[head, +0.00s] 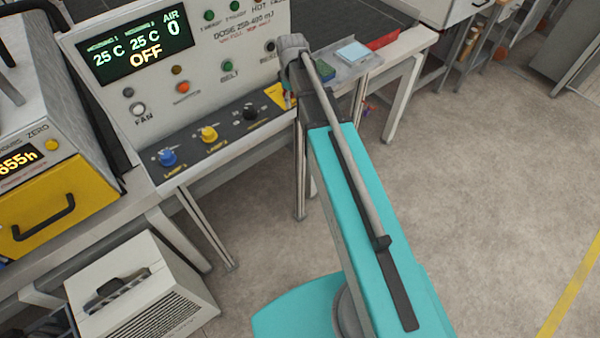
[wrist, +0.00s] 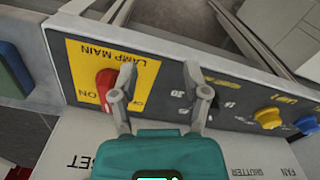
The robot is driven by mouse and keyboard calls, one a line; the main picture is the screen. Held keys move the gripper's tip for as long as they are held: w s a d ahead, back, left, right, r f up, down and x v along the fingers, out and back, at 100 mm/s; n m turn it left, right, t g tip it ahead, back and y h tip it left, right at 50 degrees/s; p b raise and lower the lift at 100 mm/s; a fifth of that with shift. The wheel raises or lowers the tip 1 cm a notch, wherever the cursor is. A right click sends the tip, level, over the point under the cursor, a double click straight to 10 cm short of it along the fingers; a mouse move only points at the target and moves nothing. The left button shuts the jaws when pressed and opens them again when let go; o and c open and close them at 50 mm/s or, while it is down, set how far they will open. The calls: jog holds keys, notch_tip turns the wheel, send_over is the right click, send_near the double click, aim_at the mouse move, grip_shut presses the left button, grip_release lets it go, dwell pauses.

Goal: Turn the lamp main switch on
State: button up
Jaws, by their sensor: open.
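The lamp main switch is a red knob (wrist: 104,84) on a yellow plate (wrist: 84,62) marked LAMP MAIN, seen upside down in the wrist view. ON is printed beside the knob; the other marking is partly covered. My gripper (wrist: 160,82) is open and empty, its two fingers spread over the dark panel. The left finger overlaps the knob's right edge; whether it touches cannot be told. The knob lies outside the gap between the fingers. In the head view the yellow plate (head: 279,93) shows at the panel's right end, and my arm hides the knob.
A blue knob (head: 168,157) and a yellow knob (head: 208,134) sit along the same panel. The display (head: 136,48) above reads 25 C, 25 C and OFF. A yellow-fronted box (head: 60,205) stands at left. Floor (head: 480,180) is open at right.

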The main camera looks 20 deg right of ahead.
jog(key=s+a+f+m+b, duration=0.2)
jog(key=s+f+m+b, duration=0.5)
jog(key=s+f+b, duration=0.8)
jog(key=shift+s+f+m+b, duration=0.4)
jog(key=shift+f+b, duration=0.2)
jog(key=shift+f, duration=0.3)
jog(key=shift+s, duration=0.1)
jog(key=shift+s+m, duration=0.4)
jog(key=shift+s, duration=0.2)
jog(key=shift+r, duration=0.1)
jog(key=w+d+r+n+p, duration=0.2)
jog(key=w+r+n+p, duration=1.1)
jog(key=w+r+p, duration=1.4)
jog(key=shift+w+n, duration=0.3)
jog(key=shift+w, duration=0.1)
